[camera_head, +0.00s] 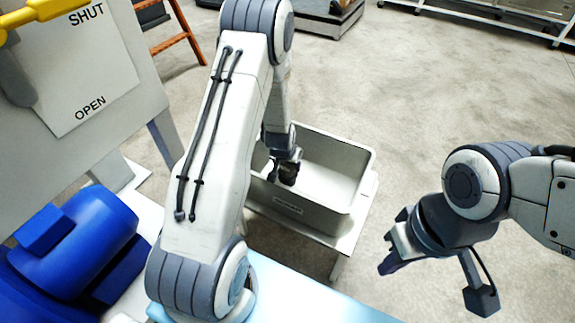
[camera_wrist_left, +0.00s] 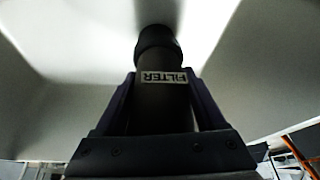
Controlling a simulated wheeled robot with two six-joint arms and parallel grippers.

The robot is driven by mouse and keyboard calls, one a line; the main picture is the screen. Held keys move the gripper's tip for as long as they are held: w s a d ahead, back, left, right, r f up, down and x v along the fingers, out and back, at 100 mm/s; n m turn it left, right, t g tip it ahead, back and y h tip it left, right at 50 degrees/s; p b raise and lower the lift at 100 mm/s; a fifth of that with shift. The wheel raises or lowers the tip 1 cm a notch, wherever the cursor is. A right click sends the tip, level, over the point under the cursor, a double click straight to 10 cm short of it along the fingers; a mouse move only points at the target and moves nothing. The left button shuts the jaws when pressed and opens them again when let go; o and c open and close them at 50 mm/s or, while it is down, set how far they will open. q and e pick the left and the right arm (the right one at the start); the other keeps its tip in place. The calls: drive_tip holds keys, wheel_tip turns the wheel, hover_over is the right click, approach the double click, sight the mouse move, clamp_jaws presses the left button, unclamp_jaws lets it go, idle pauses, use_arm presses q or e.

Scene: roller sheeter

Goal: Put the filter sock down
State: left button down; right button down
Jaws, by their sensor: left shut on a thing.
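The filter sock (camera_wrist_left: 161,95), a dark cylinder with a rounded end cap and a white FILTER label, sits between the fingers of my left gripper (camera_wrist_left: 163,100) in the left wrist view. The gripper is shut on it. In the head view the dark filter sock (camera_head: 288,172) and my left gripper (camera_head: 283,160) are small and partly hidden by my wrist, inside or over the light grey bin (camera_head: 333,213). Pale bin walls surround the sock in the wrist view. I cannot tell if its end touches the bin floor. My right gripper (camera_head: 388,250) is empty, its fingers apart.
The bin stands on a low pale stand (camera_head: 345,240). A panel marked SHUT and OPEN (camera_head: 85,65) with a yellow handle (camera_head: 45,10) is at the left, above a blue machine part (camera_head: 75,255). An orange stepladder (camera_head: 180,35) stands behind. The floor right of the bin is clear.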

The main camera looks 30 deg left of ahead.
use_arm(q)
unclamp_jaws()
drive_tip(key=shift+r, duration=0.2)
drive_tip(key=p+v, duration=0.5)
drive_tip(key=v, duration=0.6)
drive_tip(key=s+d+r+m+g+h, duration=0.1)
drive_tip(key=s+d+r, duration=0.2)
drive_tip(key=d+r, duration=0.15)
drive_tip(key=s+d+r+m, duration=0.2)
drive_tip(key=d+r, duration=0.1)
drive_tip(key=d, duration=0.3)
drive_tip(key=s+d+r+m+g+h, duration=0.1)
drive_tip(key=s+d+r, duration=0.25)
drive_tip(key=d, duration=0.25)
drive_tip(key=s+d+r+m+g, duration=0.1)
drive_tip(key=s+d+r+m, duration=0.1)
drive_tip(key=s, duration=0.6)
drive_tip(key=s+d+r+m+g, duration=0.1)
drive_tip(key=s+d+r+m, duration=0.2)
drive_tip(key=s+r, duration=0.2)
drive_tip(key=s, duration=0.3)
drive_tip(key=shift+s+r, duration=0.35)
